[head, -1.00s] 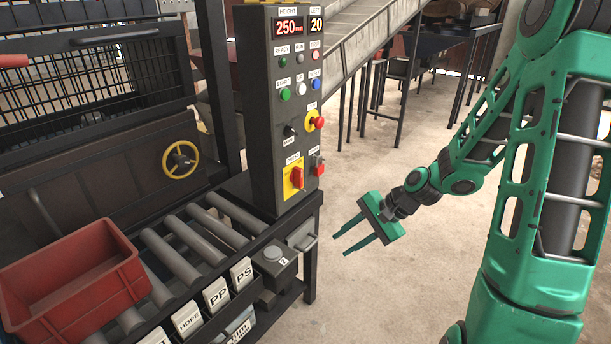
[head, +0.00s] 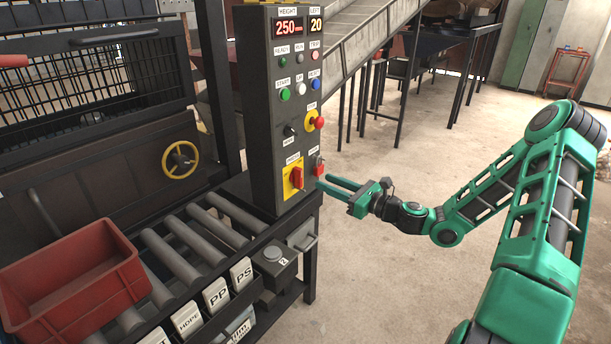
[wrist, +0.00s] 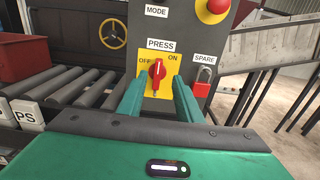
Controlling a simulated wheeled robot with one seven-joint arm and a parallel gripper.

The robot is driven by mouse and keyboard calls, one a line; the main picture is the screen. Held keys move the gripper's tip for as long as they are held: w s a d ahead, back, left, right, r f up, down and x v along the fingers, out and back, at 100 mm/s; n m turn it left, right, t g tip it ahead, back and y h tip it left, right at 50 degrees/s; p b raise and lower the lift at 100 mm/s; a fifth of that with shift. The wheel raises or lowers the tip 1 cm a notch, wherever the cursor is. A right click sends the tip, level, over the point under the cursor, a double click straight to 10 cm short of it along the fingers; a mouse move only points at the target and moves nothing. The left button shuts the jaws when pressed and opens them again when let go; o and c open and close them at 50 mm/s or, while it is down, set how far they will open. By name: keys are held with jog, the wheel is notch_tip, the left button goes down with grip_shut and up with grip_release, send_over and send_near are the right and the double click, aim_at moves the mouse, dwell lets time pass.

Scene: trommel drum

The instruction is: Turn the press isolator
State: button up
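The press isolator is a red rotary handle (head: 297,178) on a yellow plate, low on the front of the dark control panel. In the wrist view the red handle (wrist: 156,72) stands about upright, between the OFF and ON marks under the PRESS label. My gripper (head: 334,183) is in front of the panel, to the right of the handle in the head view. In the wrist view its two green fingers (wrist: 158,97) are apart, one on each side of the handle's lower part, with nothing held. I cannot tell whether they touch it.
A SPARE switch with a red padlock (wrist: 202,82) sits just right of the isolator. A red emergency stop button (head: 319,122) is above. A roller conveyor (head: 180,240) with a red crate (head: 75,275) lies to the left.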

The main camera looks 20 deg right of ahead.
aim_at(302, 172)
jog(key=x, duration=0.9)
jog(key=shift+w+a, duration=0.2)
jog(key=shift+c, duration=0.6)
